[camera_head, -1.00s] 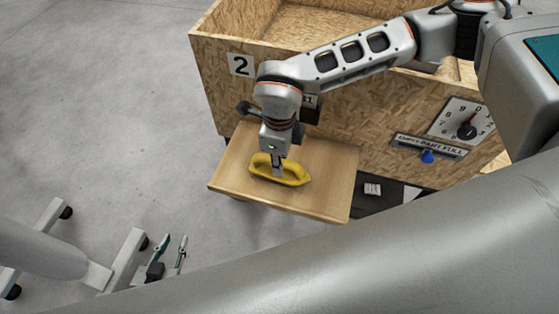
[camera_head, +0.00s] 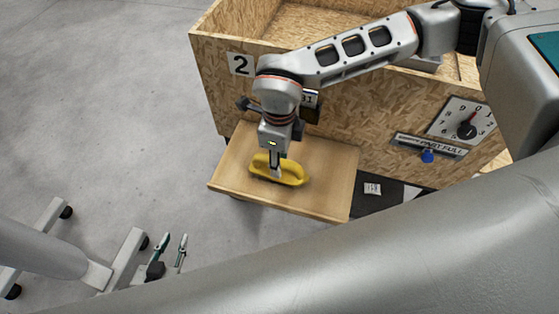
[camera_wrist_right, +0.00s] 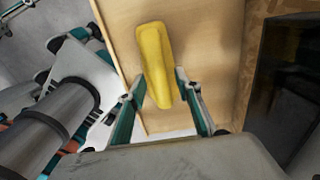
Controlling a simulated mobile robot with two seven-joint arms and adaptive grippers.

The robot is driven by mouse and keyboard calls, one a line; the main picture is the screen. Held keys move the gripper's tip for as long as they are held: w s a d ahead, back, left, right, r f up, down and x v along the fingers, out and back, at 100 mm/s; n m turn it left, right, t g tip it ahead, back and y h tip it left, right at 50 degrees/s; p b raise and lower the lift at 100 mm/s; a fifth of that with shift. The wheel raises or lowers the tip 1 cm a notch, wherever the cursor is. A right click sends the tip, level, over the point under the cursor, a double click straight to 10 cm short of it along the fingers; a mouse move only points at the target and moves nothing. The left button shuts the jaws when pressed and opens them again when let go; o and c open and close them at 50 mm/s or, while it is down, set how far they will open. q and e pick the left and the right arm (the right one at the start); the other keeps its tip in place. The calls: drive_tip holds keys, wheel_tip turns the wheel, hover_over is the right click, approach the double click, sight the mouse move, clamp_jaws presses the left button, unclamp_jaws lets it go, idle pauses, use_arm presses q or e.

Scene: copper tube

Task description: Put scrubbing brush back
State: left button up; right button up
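The yellow scrubbing brush (camera_head: 292,170) is at the wooden board (camera_head: 325,180) in front of the big crate. My right gripper (camera_head: 275,168) points down at the brush's middle. In the right wrist view, the brush (camera_wrist_right: 155,50) lies between the two fingers of that gripper (camera_wrist_right: 161,75), one tip close to each side. I cannot tell whether the fingers press on it, or whether it rests on the board. My left gripper (camera_head: 173,241) is at the bottom left of the head view, empty, with its two green-tipped fingers apart.
The large chipboard crate (camera_head: 220,85), marked 2, stands behind the board. A dial (camera_head: 466,131) and a blue knob (camera_head: 427,156) are on its front at the right. Grey floor (camera_head: 100,100) to the left is clear.

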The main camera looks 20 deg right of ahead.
wheel_tip(320, 180, up, 11)
drive_tip(key=shift+b, duration=0.3)
drive_tip(key=shift+f, duration=0.1)
idle(0.4)
